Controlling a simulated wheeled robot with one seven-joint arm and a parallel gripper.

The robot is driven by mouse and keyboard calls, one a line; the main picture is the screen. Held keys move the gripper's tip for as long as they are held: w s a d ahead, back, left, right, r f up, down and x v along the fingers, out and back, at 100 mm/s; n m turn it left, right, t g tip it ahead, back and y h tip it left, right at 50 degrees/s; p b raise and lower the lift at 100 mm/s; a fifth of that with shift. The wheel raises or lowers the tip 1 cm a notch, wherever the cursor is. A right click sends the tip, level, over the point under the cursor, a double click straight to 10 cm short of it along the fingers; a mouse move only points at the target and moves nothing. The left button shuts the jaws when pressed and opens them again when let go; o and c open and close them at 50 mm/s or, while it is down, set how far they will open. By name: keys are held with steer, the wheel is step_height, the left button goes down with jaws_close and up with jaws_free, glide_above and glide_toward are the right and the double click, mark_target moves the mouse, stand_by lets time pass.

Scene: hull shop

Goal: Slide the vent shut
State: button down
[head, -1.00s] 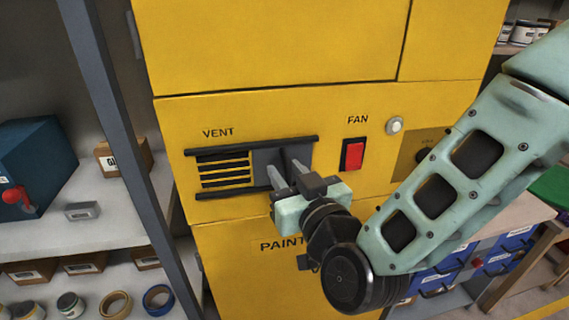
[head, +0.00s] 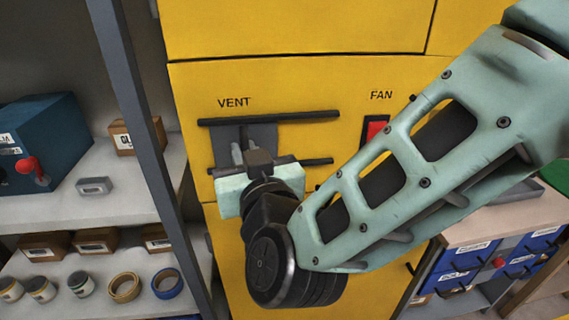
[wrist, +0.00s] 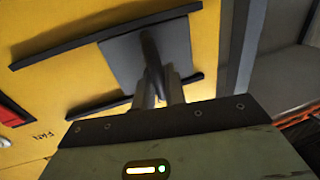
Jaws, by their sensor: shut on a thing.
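The vent's dark grey sliding plate (head: 262,134) sits at the left end between two black rails (head: 305,116) on the yellow cabinet, under the VENT label. No slots show in the head view; bare yellow panel shows between the rails right of the plate. My gripper (head: 240,150) is in front of the plate. In the wrist view my gripper's fingers (wrist: 158,85) are shut on the upright fin-like handle (wrist: 151,45) of the plate (wrist: 122,62). My gripper partly hides the plate's lower part and the handle in the head view.
The red fan switch (head: 376,126) is right of the vent, partly behind my arm. A grey shelf post (head: 140,110) stands close left of the cabinet. Shelves beyond it hold a blue box (head: 45,140), cartons, jars and tape rolls.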

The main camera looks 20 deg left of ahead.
steer(key=shift+s+a, duration=0.45)
steer(key=shift+a, duration=0.15)
steer(key=c, duration=1.5)
jaws_free()
steer(key=shift+a, duration=0.15)
steer(key=shift+c, duration=0.2)
steer(key=b+v, duration=0.4)
steer(key=v, duration=1.3)
steer(key=shift+s+d, duration=0.15)
steer(key=shift+d, duration=0.1)
